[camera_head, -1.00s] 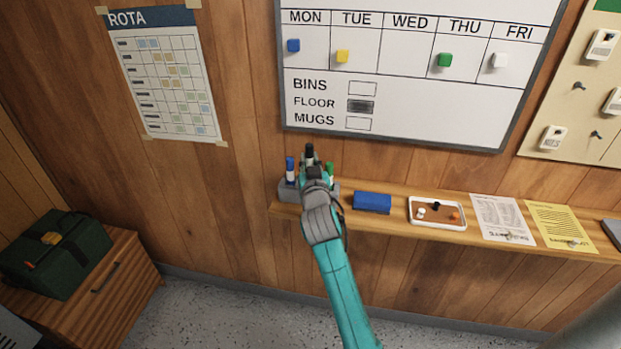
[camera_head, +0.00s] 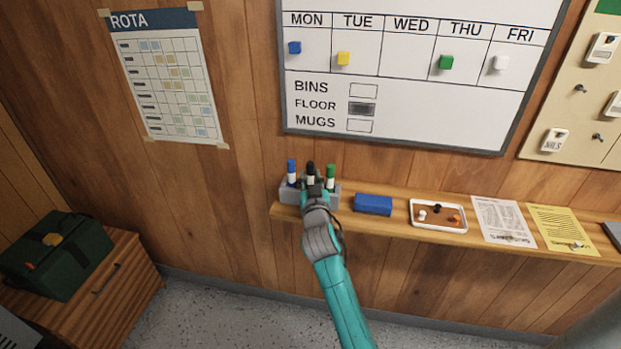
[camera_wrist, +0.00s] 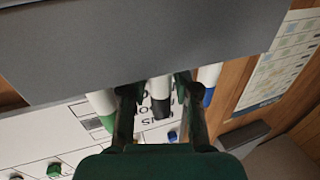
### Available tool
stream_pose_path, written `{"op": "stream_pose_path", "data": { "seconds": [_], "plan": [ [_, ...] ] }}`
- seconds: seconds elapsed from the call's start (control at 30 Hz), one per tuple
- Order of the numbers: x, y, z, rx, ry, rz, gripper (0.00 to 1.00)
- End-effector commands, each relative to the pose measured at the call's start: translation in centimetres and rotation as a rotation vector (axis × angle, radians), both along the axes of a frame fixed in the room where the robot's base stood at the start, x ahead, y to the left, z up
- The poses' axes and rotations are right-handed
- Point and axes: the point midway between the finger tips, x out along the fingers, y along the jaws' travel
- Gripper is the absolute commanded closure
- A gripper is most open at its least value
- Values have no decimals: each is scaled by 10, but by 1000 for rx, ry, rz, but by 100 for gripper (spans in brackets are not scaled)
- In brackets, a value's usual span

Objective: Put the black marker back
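The black marker (camera_head: 310,170) stands upright in the grey holder (camera_head: 289,197), between the blue marker (camera_head: 291,172) and the green marker (camera_head: 331,176). My gripper (camera_head: 315,190) is in front of the holder, at the black marker, and hides part of it. In the wrist view, the black marker (camera_wrist: 160,96) lies between my two fingers (camera_wrist: 156,88), with a gap on each side, so the gripper looks open around it. The holder (camera_wrist: 140,45) fills the upper part of that view, with green (camera_wrist: 101,108) and blue (camera_wrist: 208,84) markers outside the fingers.
The wooden shelf (camera_head: 400,226) bears a blue eraser (camera_head: 373,204) right of the holder, then a white tray (camera_head: 411,215) of small pieces and two paper sheets. The whiteboard (camera_head: 450,127) hangs above. Space in front of the shelf is free apart from my arm.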

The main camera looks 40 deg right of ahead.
Motion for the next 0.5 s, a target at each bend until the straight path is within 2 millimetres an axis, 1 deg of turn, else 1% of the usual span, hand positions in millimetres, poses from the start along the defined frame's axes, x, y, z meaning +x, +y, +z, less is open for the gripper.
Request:
{"op": "stream_pose_path", "data": {
  "seconds": [0.27,0.37,0.5],
  "plan": [
    [-1,0,3,-1,-1,0,70],
    [-8,6,2,-1,-1,1,70],
    [-28,19,1,1,1,2,70]
  ]
}}
